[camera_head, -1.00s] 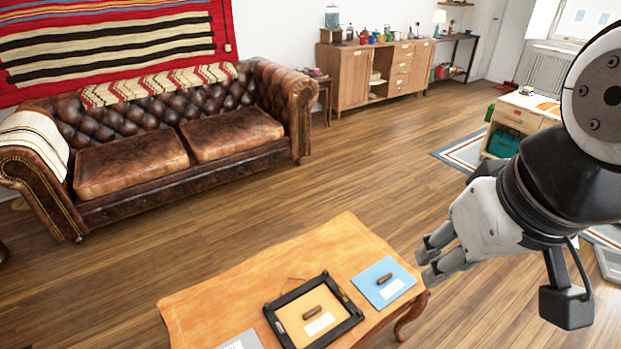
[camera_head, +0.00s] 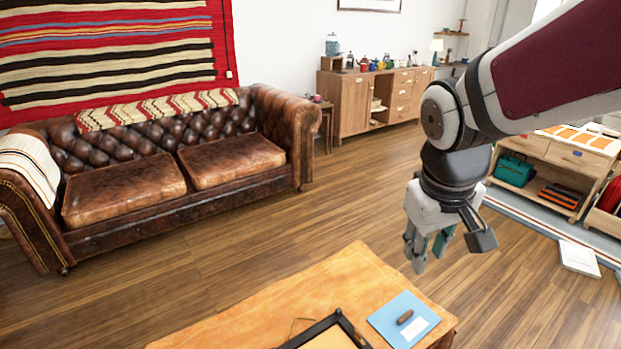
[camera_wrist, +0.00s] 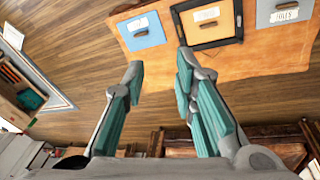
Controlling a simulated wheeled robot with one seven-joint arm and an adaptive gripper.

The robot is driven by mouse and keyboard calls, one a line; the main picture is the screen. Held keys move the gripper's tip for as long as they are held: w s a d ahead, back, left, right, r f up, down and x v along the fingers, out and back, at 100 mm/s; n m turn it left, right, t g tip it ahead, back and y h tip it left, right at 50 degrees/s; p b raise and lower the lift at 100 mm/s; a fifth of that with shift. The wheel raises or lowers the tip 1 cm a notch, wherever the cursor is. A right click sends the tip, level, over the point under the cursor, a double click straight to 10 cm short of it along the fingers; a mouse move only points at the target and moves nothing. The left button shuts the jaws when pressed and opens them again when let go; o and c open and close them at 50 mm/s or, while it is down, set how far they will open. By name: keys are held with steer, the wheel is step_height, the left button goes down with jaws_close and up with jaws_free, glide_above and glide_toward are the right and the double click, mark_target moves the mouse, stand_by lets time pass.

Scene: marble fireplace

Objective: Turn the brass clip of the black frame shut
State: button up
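The black frame (camera_head: 312,331) lies on the wooden table, partly cut off by the bottom edge of the head view. It shows more fully in the wrist view (camera_wrist: 180,29), with an orange-tan backing (camera_wrist: 207,28) and a pale label. I cannot make out the brass clip in either current view. My gripper (camera_head: 428,259) hangs above and beyond the table's right part, fingers down, apart from the frame. In the wrist view my gripper (camera_wrist: 160,75) has its fingers spread with nothing between them.
A blue panel (camera_head: 384,327) with a brown piece lies on the table (camera_head: 270,305) right of the frame. A grey labelled panel (camera_wrist: 281,10) lies on its other side. A leather sofa (camera_head: 150,170) stands behind; open floor (camera_head: 350,200) lies between.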

steer(key=w+f+n+g+b, duration=0.1)
steer(key=w+f+b, duration=0.1)
steer(key=w+f, duration=0.45)
steer(key=w+f+n+b, duration=0.1)
steer(key=w+f+b, duration=0.25)
steer(key=f, duration=0.55)
steer(key=n+g+y+b, duration=0.1)
steer(key=n+y+b, duration=0.1)
steer(key=b, duration=0.3)
glide_above(356, 330)
step_height(356, 330, down, 20)
step_height(356, 330, down, 14)
steer(key=b, duration=0.4)
steer(key=shift+f, duration=0.15)
steer(key=shift+c, duration=0.6)
jaws_close()
